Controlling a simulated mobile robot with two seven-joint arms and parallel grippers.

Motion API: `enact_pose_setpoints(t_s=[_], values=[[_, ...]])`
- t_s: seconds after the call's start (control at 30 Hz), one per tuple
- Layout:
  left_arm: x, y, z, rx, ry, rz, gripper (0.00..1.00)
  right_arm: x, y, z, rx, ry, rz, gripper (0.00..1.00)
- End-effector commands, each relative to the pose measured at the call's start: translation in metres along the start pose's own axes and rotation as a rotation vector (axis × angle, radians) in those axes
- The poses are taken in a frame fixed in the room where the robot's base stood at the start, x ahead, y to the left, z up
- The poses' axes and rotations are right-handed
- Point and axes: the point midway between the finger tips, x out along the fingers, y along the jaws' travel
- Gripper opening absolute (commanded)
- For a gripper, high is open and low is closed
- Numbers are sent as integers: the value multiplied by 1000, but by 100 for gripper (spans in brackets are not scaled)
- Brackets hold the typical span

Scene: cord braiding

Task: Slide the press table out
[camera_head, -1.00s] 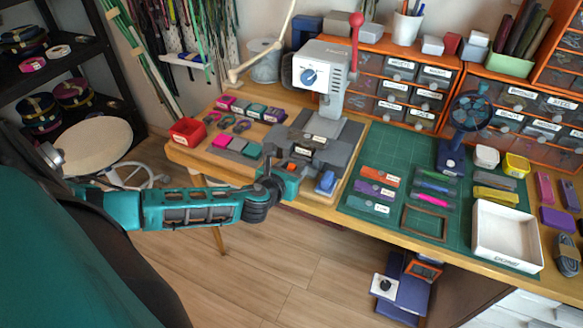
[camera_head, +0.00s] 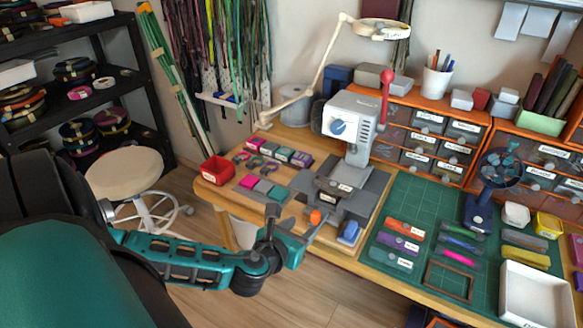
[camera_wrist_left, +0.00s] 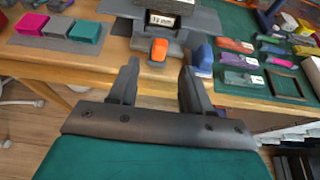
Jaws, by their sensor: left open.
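The press (camera_head: 352,118) is a light grey machine with a blue dial and a red-knobbed lever, standing on the workbench. Its press table (camera_head: 338,190) is a dark grey block low under the head, with a bright orange handle (camera_head: 316,216) at its front. In the left wrist view the orange handle (camera_wrist_left: 158,48) stands upright under a small white label. My left gripper (camera_head: 296,224) is open and empty at the bench's front edge. Its two fingers (camera_wrist_left: 158,72) stand either side of the handle's line, short of it and apart from it. My right gripper is not in view.
A blue block (camera_head: 349,232) sits just right of the handle. Coloured blocks (camera_head: 262,188) and a red bin (camera_head: 217,170) lie left of the press. A green mat (camera_head: 415,205) with cards and a frame lies right. The floor before the bench is open.

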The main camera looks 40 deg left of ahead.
Motion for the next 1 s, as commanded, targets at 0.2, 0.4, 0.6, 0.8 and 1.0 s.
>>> enact_pose_setpoints(t_s=[0.2, 0.4, 0.6, 0.8, 1.0], values=[[-27, 0, 0, 0, 2, -1, 49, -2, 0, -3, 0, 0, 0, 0], [-37, 0, 0, 0, 0, 0, 49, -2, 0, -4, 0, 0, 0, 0], [-38, 0, 0, -1, 0, -1, 49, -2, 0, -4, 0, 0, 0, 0], [-37, 0, 0, -1, 0, 0, 49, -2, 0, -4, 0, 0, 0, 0], [-37, 0, 0, -4, 1, -1, 49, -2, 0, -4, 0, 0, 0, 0]])
